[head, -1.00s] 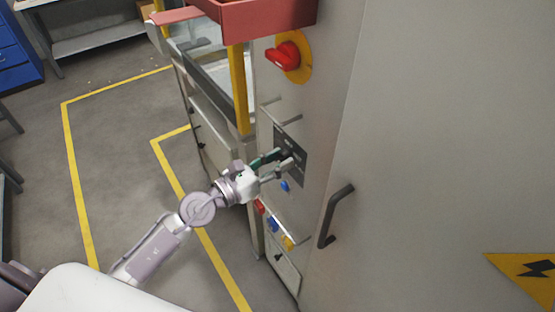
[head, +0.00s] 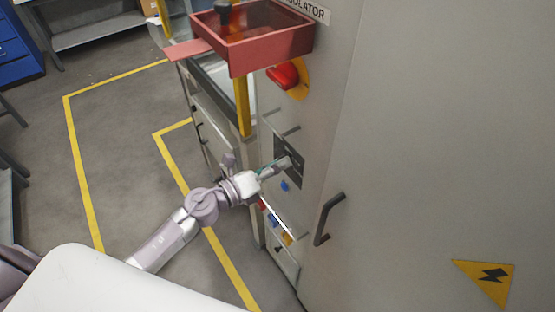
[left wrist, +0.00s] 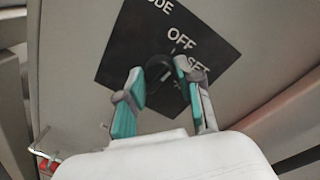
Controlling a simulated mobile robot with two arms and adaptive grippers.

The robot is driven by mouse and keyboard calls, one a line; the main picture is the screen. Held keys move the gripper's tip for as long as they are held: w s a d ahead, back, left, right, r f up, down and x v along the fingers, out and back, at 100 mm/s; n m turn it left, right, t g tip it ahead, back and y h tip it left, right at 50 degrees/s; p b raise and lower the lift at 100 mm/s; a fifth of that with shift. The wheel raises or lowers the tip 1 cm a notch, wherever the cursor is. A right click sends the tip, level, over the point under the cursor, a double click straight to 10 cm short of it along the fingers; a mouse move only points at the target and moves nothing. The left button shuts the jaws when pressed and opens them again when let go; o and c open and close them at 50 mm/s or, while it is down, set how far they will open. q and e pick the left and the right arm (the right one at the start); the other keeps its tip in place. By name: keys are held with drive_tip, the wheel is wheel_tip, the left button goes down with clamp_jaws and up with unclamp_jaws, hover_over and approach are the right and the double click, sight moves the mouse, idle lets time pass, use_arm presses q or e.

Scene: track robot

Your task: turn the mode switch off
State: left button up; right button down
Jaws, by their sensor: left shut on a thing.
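The mode switch is a dark round knob (left wrist: 160,70) on a black plate with white lettering in the left wrist view; "ODE", "OFF" and "SET" can be read. The plate (head: 290,150) also shows in the head view, on the side of the grey cabinet. My left gripper (head: 284,164) is at this plate. In the left wrist view its two teal-padded fingers (left wrist: 164,92) are on either side of the knob, shut on it. The fingers hide part of the knob, and I cannot tell which way it points. My right gripper is not in view.
A red rotary switch (head: 284,75) on a yellow disc is above the plate, partly behind a red open tray (head: 270,48). A blue button (head: 285,186) is below the plate. A dark door handle (head: 327,218) sticks out to the right. Clear floor lies at left.

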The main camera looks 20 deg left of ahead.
use_arm(q)
drive_tip(key=shift+r+n+p, duration=0.15)
drive_tip(key=shift+n+p, duration=0.15)
drive_tip(key=shift+n, duration=0.2)
drive_tip(key=o, duration=1.1)
drive_tip(key=v, duration=1.2)
